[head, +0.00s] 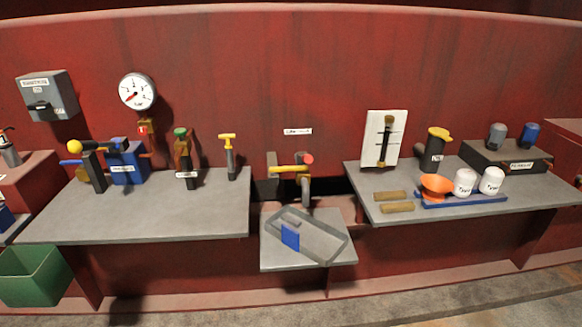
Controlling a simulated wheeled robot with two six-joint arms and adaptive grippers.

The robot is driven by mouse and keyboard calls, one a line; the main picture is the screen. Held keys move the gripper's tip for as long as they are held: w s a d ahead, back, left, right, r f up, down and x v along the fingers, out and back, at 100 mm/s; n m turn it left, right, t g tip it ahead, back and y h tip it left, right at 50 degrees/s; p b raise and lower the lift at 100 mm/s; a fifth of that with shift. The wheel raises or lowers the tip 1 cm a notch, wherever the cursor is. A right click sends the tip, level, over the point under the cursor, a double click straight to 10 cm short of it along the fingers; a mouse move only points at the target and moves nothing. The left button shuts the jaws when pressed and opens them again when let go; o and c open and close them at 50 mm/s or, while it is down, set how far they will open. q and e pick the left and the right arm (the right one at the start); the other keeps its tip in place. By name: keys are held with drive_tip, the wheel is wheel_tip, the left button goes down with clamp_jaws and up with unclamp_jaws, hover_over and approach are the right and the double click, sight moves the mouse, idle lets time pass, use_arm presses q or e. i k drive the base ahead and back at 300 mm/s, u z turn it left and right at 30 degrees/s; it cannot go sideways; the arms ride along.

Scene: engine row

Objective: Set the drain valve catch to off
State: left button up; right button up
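A pipe fitting that looks like the drain valve (303,187) stands at the middle of the red wall, between the two grey benches. A yellow lever (288,169) lies roughly level across it, with a round red piece (308,159) at its right end. A small white label (298,131) is on the wall above; its print is too small to read surely. I cannot make out a separate catch or its setting. Neither of my grippers is in view.
Below the valve, a low grey shelf holds a shallow tray (331,257) with a blue piece (291,236). The left bench (150,226) carries several fittings. The right bench (470,220) holds an orange funnel (436,185) and white containers. A green bin (35,277) stands at lower left.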

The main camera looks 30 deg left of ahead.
sight(273, 170)
drive_tip(key=k, duration=0.55)
drive_tip(key=u, duration=0.7)
drive_tip(key=i, duration=1.15)
drive_tip(key=z, duration=0.6)
